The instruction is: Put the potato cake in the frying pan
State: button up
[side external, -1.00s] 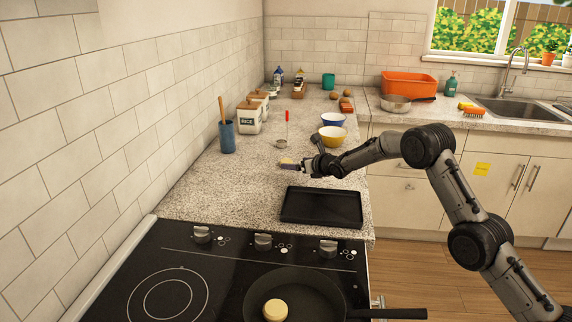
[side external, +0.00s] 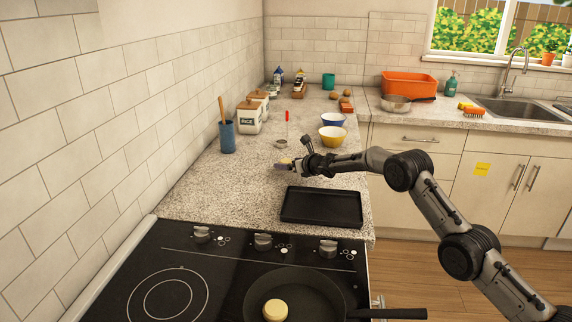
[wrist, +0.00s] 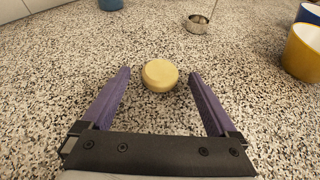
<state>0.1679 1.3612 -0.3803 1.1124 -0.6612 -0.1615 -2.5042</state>
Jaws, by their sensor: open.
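A round, pale yellow potato cake (wrist: 160,75) lies flat on the speckled counter. In the wrist view it sits at the mouth of my gripper (wrist: 160,73), between the two purple fingertips, with a gap on each side. My gripper is open and low over the counter; it also shows in the side view (side external: 284,165), where the fingers partly hide this cake. A second, similar yellow cake (side external: 275,310) lies in the black frying pan (side external: 318,290) on the stove, whose handle points right.
A black tray (side external: 321,207) lies between my gripper and the stove (side external: 135,265). Yellow (side external: 333,137) and blue (side external: 333,120) bowls and a small metal cup (side external: 281,144) stand behind. A blue utensil holder (side external: 227,137) is left. Counter left of the tray is clear.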

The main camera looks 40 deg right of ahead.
grip_shut()
dwell(0.4)
